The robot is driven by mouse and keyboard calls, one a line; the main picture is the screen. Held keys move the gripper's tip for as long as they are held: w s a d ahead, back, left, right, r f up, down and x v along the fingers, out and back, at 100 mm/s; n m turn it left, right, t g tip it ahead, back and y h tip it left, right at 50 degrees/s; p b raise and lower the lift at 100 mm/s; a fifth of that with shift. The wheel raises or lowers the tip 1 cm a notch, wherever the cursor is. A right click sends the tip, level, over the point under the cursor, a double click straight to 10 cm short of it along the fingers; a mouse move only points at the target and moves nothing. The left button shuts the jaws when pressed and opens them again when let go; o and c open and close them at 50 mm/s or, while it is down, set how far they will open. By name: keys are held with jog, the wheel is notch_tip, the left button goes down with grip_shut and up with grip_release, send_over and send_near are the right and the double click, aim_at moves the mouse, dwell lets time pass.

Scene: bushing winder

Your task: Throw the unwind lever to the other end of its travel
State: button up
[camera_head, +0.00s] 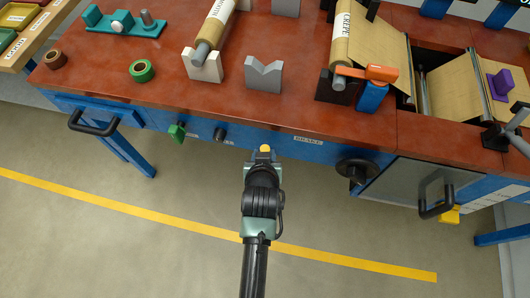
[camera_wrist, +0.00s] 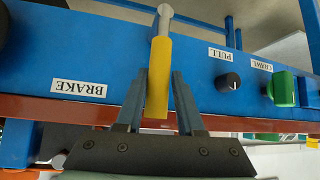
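A yellow handle on a grey rod (camera_wrist: 159,72) sticks out from the blue front rail, between the BRAKE and PULL labels in the wrist view. Its yellow tip (camera_head: 265,148) shows just beyond my gripper (camera_head: 263,157) in the head view. In the wrist view the two fingers of my gripper (camera_wrist: 160,75) stand on either side of the handle, with narrow gaps; contact is hard to tell. An orange lever (camera_head: 366,73) lies across a blue block (camera_head: 371,97) beside the crepe roll (camera_head: 345,35). No readable label says which is the unwind lever.
A black handwheel (camera_head: 357,171) is right of my gripper. A black knob (camera_head: 219,135) and green switch (camera_head: 177,132) are left on the rail. V-blocks (camera_head: 264,75) and a green tape roll (camera_head: 142,71) stand on the red tabletop. The floor in front is clear.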

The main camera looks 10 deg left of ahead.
jog(key=o, duration=0.3)
jog(key=p+v, duration=0.1)
jog(key=v, duration=1.2)
dwell(0.4)
jog(key=w+d+r+t, duration=0.1)
jog(key=w+r+t, duration=0.25)
jog(key=r, duration=0.75)
jog(key=w+d+r+m+t, duration=0.1)
jog(key=w+r+t, duration=0.3)
jog(key=r, duration=0.6)
jog(key=w+d+r+t, duration=0.15)
jog(key=w+r, duration=0.35)
jog(key=r, duration=0.6)
jog(key=s+r+t, duration=0.3)
jog(key=r, duration=0.7)
jog(key=s+d+r+m+t+h, duration=0.1)
jog(key=s+r+t, duration=0.2)
jog(key=r, duration=0.7)
jog(key=s+d+r+t+p, duration=0.1)
jog(key=s+r+t, duration=0.2)
jog(key=r, duration=0.6)
jog(key=shift+s+d+r+h, duration=0.2)
jog(key=shift+s+r+h, duration=0.2)
jog(key=shift+s, duration=0.05)
